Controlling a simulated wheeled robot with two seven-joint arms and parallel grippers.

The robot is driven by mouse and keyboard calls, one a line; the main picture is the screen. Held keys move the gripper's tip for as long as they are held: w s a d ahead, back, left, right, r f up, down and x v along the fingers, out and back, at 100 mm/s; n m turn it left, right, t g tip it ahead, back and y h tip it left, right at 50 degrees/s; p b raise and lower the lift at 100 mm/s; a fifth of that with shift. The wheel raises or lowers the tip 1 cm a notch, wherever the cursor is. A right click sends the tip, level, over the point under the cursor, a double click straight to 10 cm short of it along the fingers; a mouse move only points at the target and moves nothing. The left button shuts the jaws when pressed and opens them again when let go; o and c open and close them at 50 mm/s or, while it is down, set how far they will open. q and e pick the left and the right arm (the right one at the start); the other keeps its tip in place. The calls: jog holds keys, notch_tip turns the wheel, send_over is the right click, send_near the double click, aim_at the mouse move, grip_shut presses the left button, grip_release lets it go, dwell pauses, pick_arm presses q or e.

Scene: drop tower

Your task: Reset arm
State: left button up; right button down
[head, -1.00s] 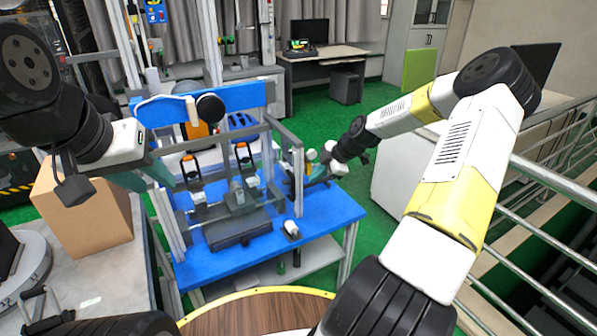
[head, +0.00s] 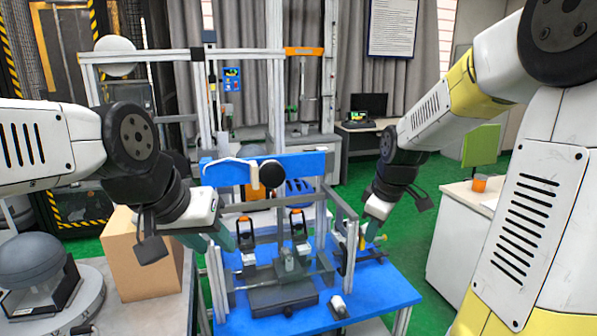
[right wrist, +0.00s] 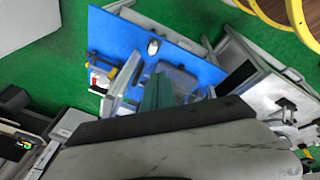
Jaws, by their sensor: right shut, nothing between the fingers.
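The drop tower, an aluminium frame (head: 349,232) with clamps and a dark grey base block (head: 283,297), stands on the blue table (head: 385,292). My left gripper (head: 228,238) is at the frame's left side, with teal fingers pointing right; whether they are apart is unclear. My right gripper (head: 366,238) hangs at the frame's right side, fingers down and partly hidden by its own wrist. In the right wrist view the teal fingers (right wrist: 156,93) are together and empty, over the blue table (right wrist: 120,35). No object is seen held by either gripper.
A cardboard box (head: 140,262) stands left of the table, near a grey dome device (head: 33,268). A small white and black item (head: 339,305) lies at the table's front. A white cabinet (head: 455,240) with an orange cup (head: 480,183) stands right. Green floor separates cabinet and table.

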jog(key=s+a+r+m+t, duration=0.1)
jog(key=s+r+m, duration=0.3)
jog(key=s, duration=0.4)
jog(key=s+a+r+m+t+y, duration=0.1)
jog(key=s+a+r+m, duration=0.1)
jog(key=s+r+m, duration=0.3)
jog(key=s+m, duration=0.1)
jog(key=s, duration=0.3)
jog(key=shift+s+a+r+t, duration=0.25)
jog(key=shift+a+t, duration=0.05)
jog(key=shift+t, duration=0.1)
